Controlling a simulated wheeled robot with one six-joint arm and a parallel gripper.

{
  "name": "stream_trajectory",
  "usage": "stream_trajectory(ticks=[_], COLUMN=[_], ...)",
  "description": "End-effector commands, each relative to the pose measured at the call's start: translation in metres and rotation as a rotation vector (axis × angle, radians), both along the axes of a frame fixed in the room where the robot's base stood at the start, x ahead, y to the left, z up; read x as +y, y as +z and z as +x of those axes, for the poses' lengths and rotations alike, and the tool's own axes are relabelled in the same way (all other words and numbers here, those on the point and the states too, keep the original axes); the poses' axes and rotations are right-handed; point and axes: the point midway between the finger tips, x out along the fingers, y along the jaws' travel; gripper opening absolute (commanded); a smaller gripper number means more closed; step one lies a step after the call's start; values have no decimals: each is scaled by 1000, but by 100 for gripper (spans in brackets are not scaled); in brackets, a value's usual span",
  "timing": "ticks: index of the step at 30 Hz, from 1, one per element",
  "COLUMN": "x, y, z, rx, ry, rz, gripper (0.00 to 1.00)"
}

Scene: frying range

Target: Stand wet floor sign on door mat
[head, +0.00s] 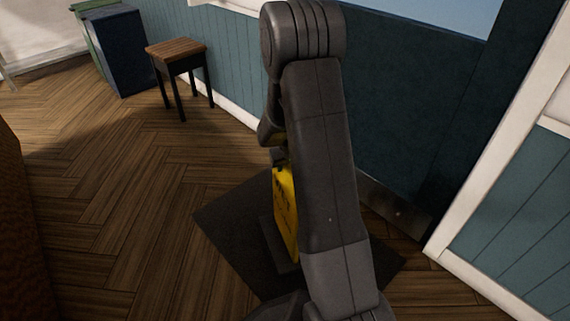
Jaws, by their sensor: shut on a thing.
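The yellow wet floor sign (285,212) is in the middle of the head view, upright and largely hidden behind my arm. The dark door mat (228,218) lies on the floor in front of the dark door, and the sign shows over it. I cannot tell whether the sign's foot touches the mat. My gripper (279,160) is at the top of the sign and shut on it; its fingertips are mostly hidden by my arm.
A dark blue door (400,130) with a white frame stands behind the mat. A small wooden stool (177,52) and a dark blue bin (120,50) stand at the back left. Brown furniture (18,240) edges the left. The wooden floor between is clear.

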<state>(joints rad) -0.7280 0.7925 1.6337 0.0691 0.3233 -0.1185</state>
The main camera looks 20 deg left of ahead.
Motion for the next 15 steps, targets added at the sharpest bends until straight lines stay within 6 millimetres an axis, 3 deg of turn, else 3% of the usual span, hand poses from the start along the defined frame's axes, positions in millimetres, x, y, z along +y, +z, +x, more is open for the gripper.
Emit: stream_trajectory(ticks=[4, 5, 8, 15], x=[1, 0, 0, 0], y=[-1, -3, -3, -2], z=[1, 0, 0, 0], rx=[-4, 1, 1, 1], ry=[1, 0, 0, 0], rz=[3, -1, -1, -1], gripper=[0, 24, 43, 44])
